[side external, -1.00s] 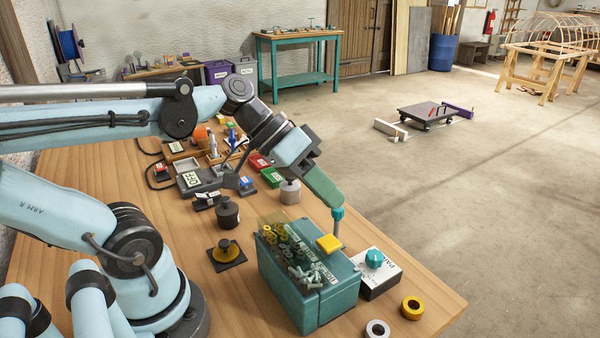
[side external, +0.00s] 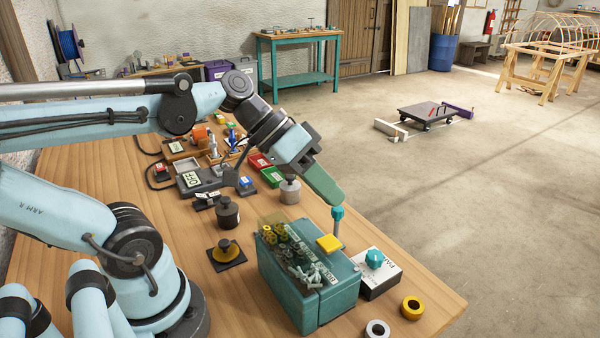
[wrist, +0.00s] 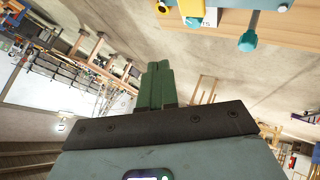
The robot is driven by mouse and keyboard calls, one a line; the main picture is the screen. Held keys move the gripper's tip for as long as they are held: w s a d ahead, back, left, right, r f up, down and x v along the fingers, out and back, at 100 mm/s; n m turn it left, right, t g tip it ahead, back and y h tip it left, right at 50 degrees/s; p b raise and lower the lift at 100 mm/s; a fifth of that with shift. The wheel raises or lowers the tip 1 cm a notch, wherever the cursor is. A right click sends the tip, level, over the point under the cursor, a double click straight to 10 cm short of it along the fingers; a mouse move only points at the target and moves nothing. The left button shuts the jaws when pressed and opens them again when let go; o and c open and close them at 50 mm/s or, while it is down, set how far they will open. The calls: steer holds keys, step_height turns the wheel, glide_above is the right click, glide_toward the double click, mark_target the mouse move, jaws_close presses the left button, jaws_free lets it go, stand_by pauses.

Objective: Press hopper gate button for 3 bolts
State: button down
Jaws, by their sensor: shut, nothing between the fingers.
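The teal hopper box (side external: 303,304) stands on the wooden bench. Its open top has compartments with yellowish rings (side external: 270,236), darker nuts and silver bolts (side external: 310,276); the labels are too small to read. A yellow button (side external: 329,243) sits on its top. A teal-knobbed lever (side external: 337,214) stands up at its far side. My gripper (side external: 339,202), with green fingers, is shut and empty. In the side view its tips appear just above the lever knob. In the wrist view the fingers (wrist: 155,72) are clearly apart from the lever knob (wrist: 247,41).
A white box with a teal knob (side external: 374,260) stands right of the hopper. A yellow ring (side external: 412,308) and a grey ring (side external: 377,329) lie near the bench edge. Dark weights (side external: 228,212) and a scale (side external: 192,180) stand left of the hopper.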

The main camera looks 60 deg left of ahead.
mark_target(323, 239)
steer(key=shift+f, duration=3)
steer(key=shift+f, duration=0.1)
steer(key=shift+f, duration=0.35)
steer(key=shift+f, duration=0.75)
stand_by(0.6)
steer(key=shift+r, duration=1.2)
steer(key=shift+r, duration=2.5)
